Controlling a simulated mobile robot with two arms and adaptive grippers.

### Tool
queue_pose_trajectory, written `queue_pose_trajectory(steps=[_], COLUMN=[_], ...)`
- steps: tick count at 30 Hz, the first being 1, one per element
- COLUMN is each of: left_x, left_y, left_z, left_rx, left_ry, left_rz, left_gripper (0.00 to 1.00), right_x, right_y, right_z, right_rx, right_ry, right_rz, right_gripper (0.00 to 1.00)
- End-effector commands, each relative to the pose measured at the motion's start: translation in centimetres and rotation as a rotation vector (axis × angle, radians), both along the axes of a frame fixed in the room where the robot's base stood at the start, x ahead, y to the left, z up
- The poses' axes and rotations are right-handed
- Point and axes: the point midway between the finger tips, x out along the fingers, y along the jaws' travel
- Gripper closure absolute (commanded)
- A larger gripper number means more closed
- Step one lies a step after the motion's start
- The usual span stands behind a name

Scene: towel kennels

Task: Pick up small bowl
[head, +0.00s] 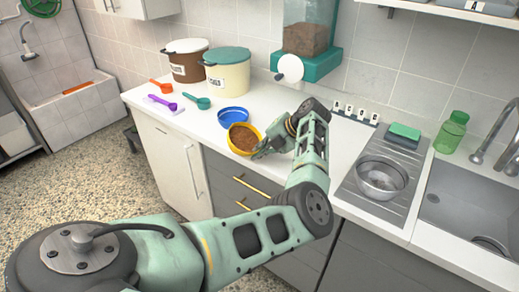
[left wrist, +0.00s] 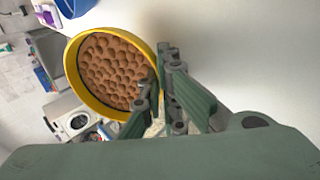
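A small yellow bowl (head: 233,148) filled with brown kibble is near the front edge of the white counter. It also shows in the left wrist view (left wrist: 76,88). My left gripper (head: 259,152) is at the right side of this bowl. In the left wrist view the fingers (left wrist: 158,82) are close together with the bowl's rim between them, one finger over the inside and one outside. The gripper looks shut on the rim. I cannot tell whether the bowl is clear of the counter. My right gripper is not in view.
A blue bowl (head: 233,116) stands just behind. Scoops, two lidded tubs (head: 228,73) and a kibble dispenser (head: 307,40) are at the back. A metal bowl (head: 381,178) is on the drainboard beside the sink (head: 470,205). Free counter (head: 200,125) lies left of the bowls.

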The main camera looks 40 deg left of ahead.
Motion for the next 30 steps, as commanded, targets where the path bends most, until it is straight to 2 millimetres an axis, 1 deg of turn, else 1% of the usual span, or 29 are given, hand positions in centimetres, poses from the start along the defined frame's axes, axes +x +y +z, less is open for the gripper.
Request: queue_pose_trajectory(steps=[4,13,23,26,30], left_x=[0.0,0.0,0.0,0.2,0.6], left_y=[0.0,0.0,-0.1,-0.7,-2.4], left_z=[0.0,0.0,0.1,0.8,2.7], left_rx=[0.000,0.000,-0.001,-0.001,-0.001], left_ry=[0.000,0.000,0.000,-0.001,-0.004], left_rz=[0.000,0.000,0.000,-0.001,-0.001], left_gripper=[1.00,0.73,0.73,0.73,0.73], right_x=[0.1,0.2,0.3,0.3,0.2], right_y=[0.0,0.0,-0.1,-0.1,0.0], right_z=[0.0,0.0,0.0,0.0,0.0], right_rx=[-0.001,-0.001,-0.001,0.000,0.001], right_ry=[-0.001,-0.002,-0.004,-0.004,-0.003], right_rz=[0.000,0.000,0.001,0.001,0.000], right_gripper=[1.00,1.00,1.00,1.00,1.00])
